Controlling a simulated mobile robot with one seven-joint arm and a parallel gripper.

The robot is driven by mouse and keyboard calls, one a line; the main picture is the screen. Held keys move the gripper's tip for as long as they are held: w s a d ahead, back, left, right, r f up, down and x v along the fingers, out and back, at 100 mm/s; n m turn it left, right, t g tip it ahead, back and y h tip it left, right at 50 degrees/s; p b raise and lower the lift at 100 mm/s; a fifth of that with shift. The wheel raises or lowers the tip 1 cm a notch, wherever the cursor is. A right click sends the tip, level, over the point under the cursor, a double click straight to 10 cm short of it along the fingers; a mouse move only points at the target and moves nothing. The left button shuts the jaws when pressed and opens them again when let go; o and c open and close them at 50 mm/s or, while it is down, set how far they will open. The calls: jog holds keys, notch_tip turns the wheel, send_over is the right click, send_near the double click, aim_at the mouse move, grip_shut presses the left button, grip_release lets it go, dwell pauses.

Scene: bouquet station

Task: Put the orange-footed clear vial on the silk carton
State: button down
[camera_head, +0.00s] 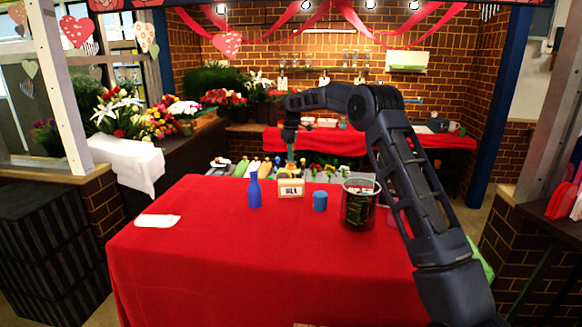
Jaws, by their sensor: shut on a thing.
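The silk carton (291,189) is a small tan box with a pale label reading SILK, standing near the far edge of the red table. My gripper (291,145) points down above it, reached by my arm from the right. It is shut on the clear vial (291,158), which looks small, upright and faintly teal. An orange patch shows at its lower end, close over the carton's top. I cannot tell whether the vial touches the carton.
A blue bottle (254,191) stands just left of the carton and a blue cylinder (320,201) just right. A dark mesh bin (358,205) stands further right, beside my arm. A white cloth or card (157,221) lies at left. The front of the red table (250,260) is clear.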

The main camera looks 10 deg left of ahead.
aim_at(291, 166)
jog(key=shift+f, duration=3.15)
jog(key=shift+f, duration=0.1)
jog(key=c, duration=0.9)
grip_release()
